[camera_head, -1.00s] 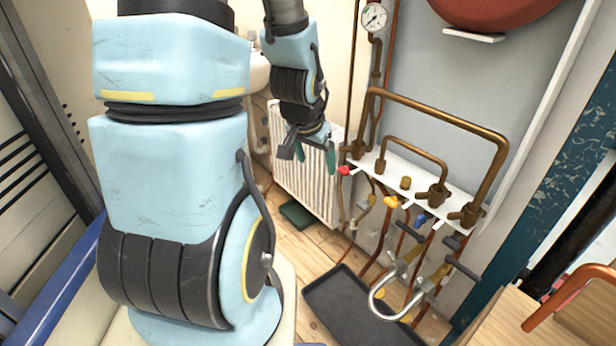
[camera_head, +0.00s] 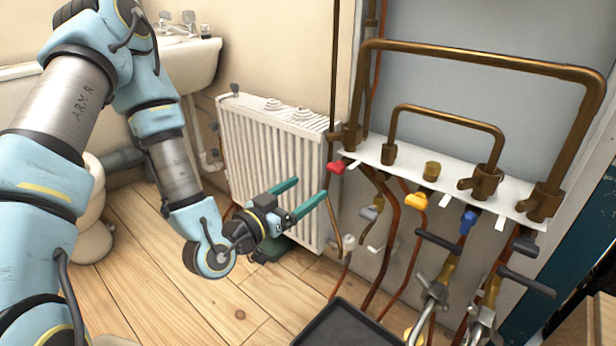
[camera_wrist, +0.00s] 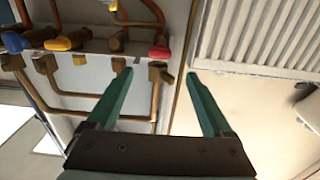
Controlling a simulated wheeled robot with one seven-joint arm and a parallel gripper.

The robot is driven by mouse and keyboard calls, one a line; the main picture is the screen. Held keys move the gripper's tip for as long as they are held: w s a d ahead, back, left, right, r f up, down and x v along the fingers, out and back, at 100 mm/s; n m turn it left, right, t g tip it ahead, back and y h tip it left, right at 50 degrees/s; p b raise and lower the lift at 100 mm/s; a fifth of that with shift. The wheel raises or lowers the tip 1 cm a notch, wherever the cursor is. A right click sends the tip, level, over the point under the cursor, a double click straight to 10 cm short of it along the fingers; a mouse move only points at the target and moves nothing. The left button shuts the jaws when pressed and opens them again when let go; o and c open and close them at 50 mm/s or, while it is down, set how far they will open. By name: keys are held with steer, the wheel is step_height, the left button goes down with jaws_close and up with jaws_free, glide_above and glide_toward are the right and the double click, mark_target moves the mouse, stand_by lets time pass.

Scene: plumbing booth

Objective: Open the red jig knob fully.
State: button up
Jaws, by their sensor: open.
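The red jig knob (camera_head: 337,167) sits at the left end of the white shelf (camera_head: 435,182) in the head view. The knob does not appear to be touched by either finger.
A yellow knob (camera_head: 414,202) and a blue knob (camera_head: 467,222) lie to the right along the shelf. Brown pipes arch above it and run below. A white radiator (camera_head: 270,150) stands behind my gripper. A black tray (camera_head: 340,325) is on the wooden floor.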

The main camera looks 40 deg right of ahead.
mark_target(333, 170)
steer(key=b+x, duration=0.1)
steer(key=x, duration=0.9)
steer(key=shift+d, duration=0.15)
jaws_close()
stand_by(0.4)
